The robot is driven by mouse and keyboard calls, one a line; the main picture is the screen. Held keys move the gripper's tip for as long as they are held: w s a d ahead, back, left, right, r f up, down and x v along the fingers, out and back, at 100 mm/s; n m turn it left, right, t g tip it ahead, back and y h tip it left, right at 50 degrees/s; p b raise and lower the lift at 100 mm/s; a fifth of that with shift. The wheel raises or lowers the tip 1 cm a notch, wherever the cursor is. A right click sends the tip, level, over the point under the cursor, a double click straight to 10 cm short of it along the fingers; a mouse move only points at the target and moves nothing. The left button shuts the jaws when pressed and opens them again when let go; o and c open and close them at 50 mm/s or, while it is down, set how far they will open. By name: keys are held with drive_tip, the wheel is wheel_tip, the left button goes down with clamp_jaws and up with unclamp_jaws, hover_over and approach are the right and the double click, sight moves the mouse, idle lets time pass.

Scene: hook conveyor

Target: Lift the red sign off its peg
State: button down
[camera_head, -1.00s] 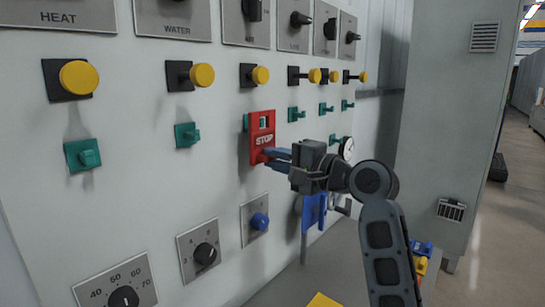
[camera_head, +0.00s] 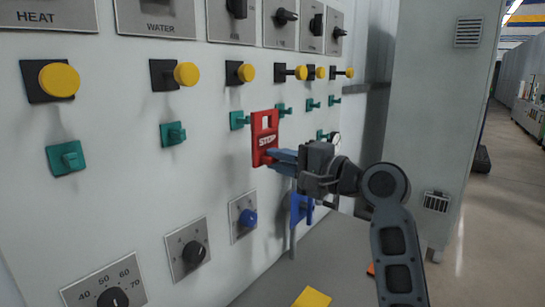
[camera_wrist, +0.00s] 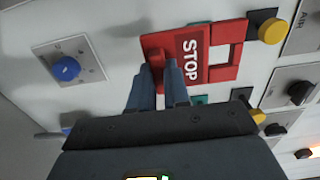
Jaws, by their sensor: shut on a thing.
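The red STOP sign (camera_head: 259,146) is a flat plate with a square window near its top. In the wrist view the sign (camera_wrist: 191,56) lies across the fingertips, its lower tab between them. My gripper (camera_head: 272,157) is shut on that lower end; the fingers also show in the wrist view (camera_wrist: 167,72). In the head view a bare green peg (camera_head: 238,120) shows on the panel just left of the sign. The sign's window is clear of the peg, and the plate appears to stand out in front of the panel.
The white panel carries yellow buttons (camera_head: 57,80), other green pegs (camera_head: 66,158) and knobs (camera_head: 193,254). A blue object (camera_head: 301,208) and a grey post (camera_head: 293,225) are below my gripper. A yellow object (camera_head: 312,298) is at the bottom. A grey cabinet (camera_head: 440,120) stands to the right.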

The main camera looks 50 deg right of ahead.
drive_tip(key=shift+s+p, duration=0.4)
drive_tip(key=shift+s, duration=2.45)
